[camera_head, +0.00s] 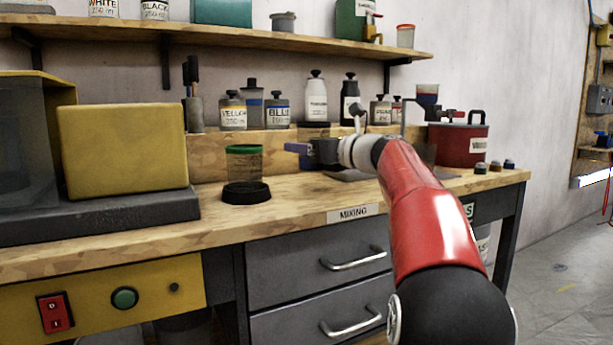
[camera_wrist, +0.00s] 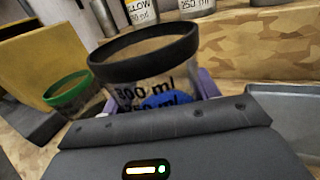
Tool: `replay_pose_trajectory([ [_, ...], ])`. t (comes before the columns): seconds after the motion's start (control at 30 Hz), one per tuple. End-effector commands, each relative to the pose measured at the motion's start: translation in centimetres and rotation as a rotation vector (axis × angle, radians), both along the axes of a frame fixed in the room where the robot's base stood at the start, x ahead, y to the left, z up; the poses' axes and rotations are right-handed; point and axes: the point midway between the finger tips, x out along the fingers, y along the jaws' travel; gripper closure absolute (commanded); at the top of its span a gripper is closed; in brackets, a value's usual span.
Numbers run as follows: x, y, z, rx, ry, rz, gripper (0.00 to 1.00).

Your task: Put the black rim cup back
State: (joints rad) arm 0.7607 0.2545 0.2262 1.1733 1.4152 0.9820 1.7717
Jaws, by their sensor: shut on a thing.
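The black rim cup (camera_wrist: 145,70) is a clear beaker with dark ml marks and a blue patch low on its side. It is in my gripper (camera_wrist: 160,92), whose purple fingers show beside it in the wrist view. In the head view my gripper (camera_head: 302,149) is shut above the bench, near the back ledge. There the cup's black rim (camera_head: 314,126) shows just above the gripper, and the rest is mostly hidden. A green rim cup (camera_head: 244,164) stands on a black round base (camera_head: 246,192) to the left. It also shows in the wrist view (camera_wrist: 68,92).
Yellow and blue labelled bottles (camera_head: 232,112) and white and black bottles (camera_head: 316,98) stand along the back ledge. A yellow box (camera_head: 122,150) is at left, and a red can (camera_head: 457,142) at right. The bench front (camera_head: 290,203) is clear.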

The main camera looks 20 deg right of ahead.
Motion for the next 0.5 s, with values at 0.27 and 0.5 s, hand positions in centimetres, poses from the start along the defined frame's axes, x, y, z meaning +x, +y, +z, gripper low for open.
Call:
replay_pose_trajectory([
  [0.27,0.0,0.1,-3.8,0.001,0.000,0.000,0.70],
  [0.5,0.0,0.1,-4.3,0.000,-0.001,0.000,0.70],
])
